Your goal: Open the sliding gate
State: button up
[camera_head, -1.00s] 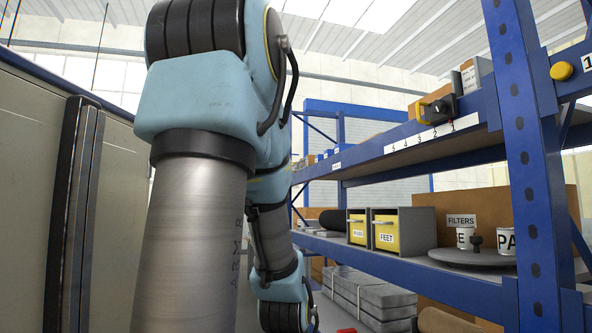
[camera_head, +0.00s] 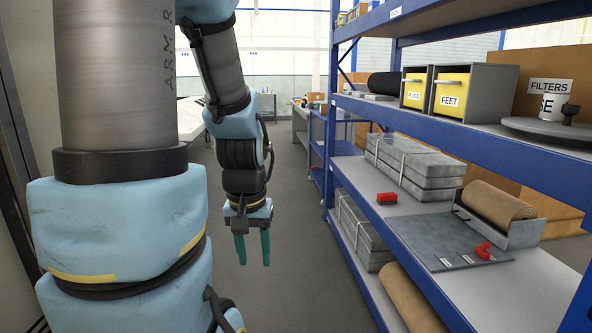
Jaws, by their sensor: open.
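My gripper (camera_head: 253,248) hangs in the aisle left of the blue shelving, its two teal fingers pointing down, apart and empty. Nothing in view is plainly a sliding gate. A flat grey plate (camera_head: 446,240) with small white labels and a red handle-like piece (camera_head: 483,250) lies on the middle shelf at the right; I cannot tell whether it is the gate.
The blue shelving (camera_head: 455,82) runs along the right. It holds grey wrapped bundles (camera_head: 415,170), a brown roll (camera_head: 497,203) in a grey tray, yellow-fronted bins (camera_head: 452,92) and a round grey disc (camera_head: 550,132). The aisle floor (camera_head: 300,280) is clear.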

aim_at(345, 17)
jog(key=i, duration=3.7)
